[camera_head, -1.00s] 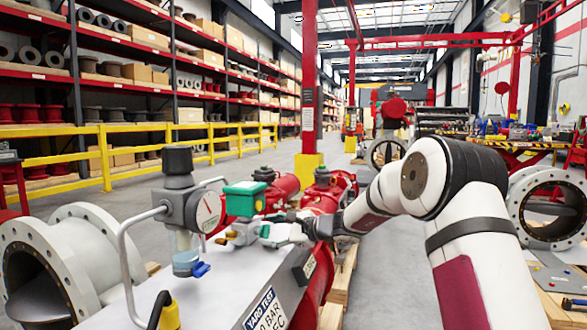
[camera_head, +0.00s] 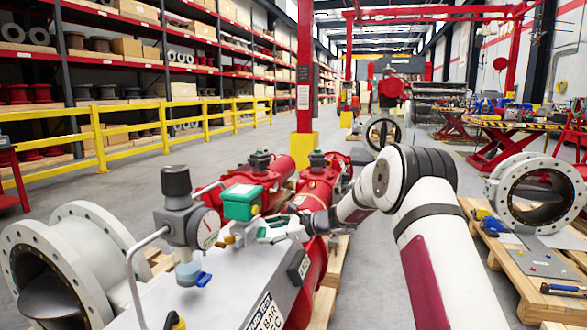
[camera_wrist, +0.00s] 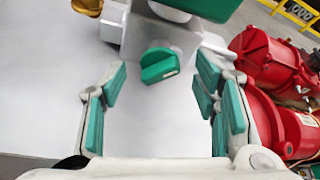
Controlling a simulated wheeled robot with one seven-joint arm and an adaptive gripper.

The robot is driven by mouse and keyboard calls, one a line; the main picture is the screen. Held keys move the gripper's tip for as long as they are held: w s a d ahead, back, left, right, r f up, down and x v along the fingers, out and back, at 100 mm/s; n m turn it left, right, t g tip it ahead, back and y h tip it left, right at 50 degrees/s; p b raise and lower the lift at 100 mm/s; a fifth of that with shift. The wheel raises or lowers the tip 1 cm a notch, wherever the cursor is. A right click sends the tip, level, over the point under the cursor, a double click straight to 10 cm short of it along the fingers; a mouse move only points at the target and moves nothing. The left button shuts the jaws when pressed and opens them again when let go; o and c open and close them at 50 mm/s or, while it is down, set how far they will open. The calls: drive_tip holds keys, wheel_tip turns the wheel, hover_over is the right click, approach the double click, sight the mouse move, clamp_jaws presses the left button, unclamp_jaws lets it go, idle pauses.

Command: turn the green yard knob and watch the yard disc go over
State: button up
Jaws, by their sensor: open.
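A green knob (camera_wrist: 160,66) with a small pale mark sits on the side of a grey block (camera_wrist: 160,36) in the wrist view. My gripper (camera_wrist: 162,80) is open, with green-padded fingers to the left and right of the knob and visible gaps on both sides. In the head view my gripper (camera_head: 272,232) is at the grey bench unit, just right of and below a green box (camera_head: 240,202). The knob is not distinct there. I cannot identify the yard disc in either view.
A dial gauge (camera_head: 208,229) with a dark cap stands left of the green box. Red cylinders (camera_head: 318,185) lie close behind and right of my gripper. A large grey flanged pipe (camera_head: 75,260) is at the left, another (camera_head: 535,190) at the right.

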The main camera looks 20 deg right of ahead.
drive_tip(key=m+g+p, duration=0.1)
drive_tip(key=p, duration=0.1)
drive_tip(key=m+p, duration=0.1)
drive_tip(key=shift+w+d+r+m+g+y+p, duration=0.1)
drive_tip(key=shift+w+m+g+y+p, duration=0.1)
drive_tip(key=shift+m+g+y+p, duration=0.15)
drive_tip(key=p+v, duration=0.2)
drive_tip(key=v, duration=1.2)
drive_tip(key=s+a+r+n+g+h+p, duration=0.2)
drive_tip(key=s+a+r+n+g+p, duration=0.2)
drive_tip(key=s+a+r+n, duration=0.5)
drive_tip(key=shift+s+a+r+p, duration=0.85)
drive_tip(key=shift+s+r+p, duration=0.5)
drive_tip(key=shift+s+r, duration=2.35)
drive_tip(key=shift+w+r+h, duration=0.25)
drive_tip(key=shift+w+r, duration=0.05)
drive_tip(key=shift+w, duration=0.15)
